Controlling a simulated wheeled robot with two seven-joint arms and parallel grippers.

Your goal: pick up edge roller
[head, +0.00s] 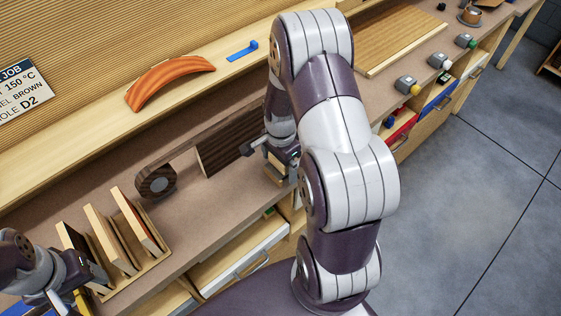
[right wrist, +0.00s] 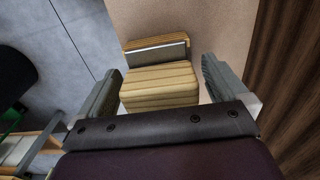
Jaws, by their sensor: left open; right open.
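A pale striped wooden block with a grey metal strip (right wrist: 160,80) lies between the fingers of my right gripper (right wrist: 158,88) in the right wrist view. The fingers are open, with gaps to the block on both sides. I cannot tell for sure whether this block is the edge roller. In the head view my right gripper (head: 282,155) is low over the bench's front edge, and my arm hides much of that spot. My left gripper (head: 62,290) is open and empty at the lower left, near the wooden rack.
A dark roll (head: 157,182) and a dark wood panel (head: 228,142) stand on the bench (head: 190,222). A rack (head: 150,262) of upright boards is at left. An orange curved piece (head: 168,80) and a blue strip (head: 243,50) lie behind. Open drawers (head: 240,262) jut out below.

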